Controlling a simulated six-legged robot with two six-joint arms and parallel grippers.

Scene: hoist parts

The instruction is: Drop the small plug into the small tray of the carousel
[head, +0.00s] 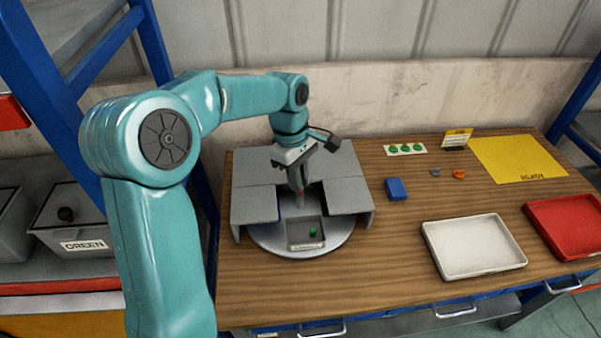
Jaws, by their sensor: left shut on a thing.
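The carousel (268,238) is a round grey disc on the table, partly covered by grey panels. A small dark tray (291,236) sits in its open front part, with a small green piece (313,232) inside. My left gripper (300,192) points down in the gap between the panels, just behind and above this tray. It is shut on a small reddish piece, which I take for the small plug; the fingers hide most of it. My right gripper is not in view.
Grey panels (255,205) flank the gripper closely. To the right are a blue block (397,189), small grey and orange pieces (458,174), a white tray (473,246), a red tray (567,227) and a yellow sheet (518,158). The wooden table (385,270) is clear at front centre.

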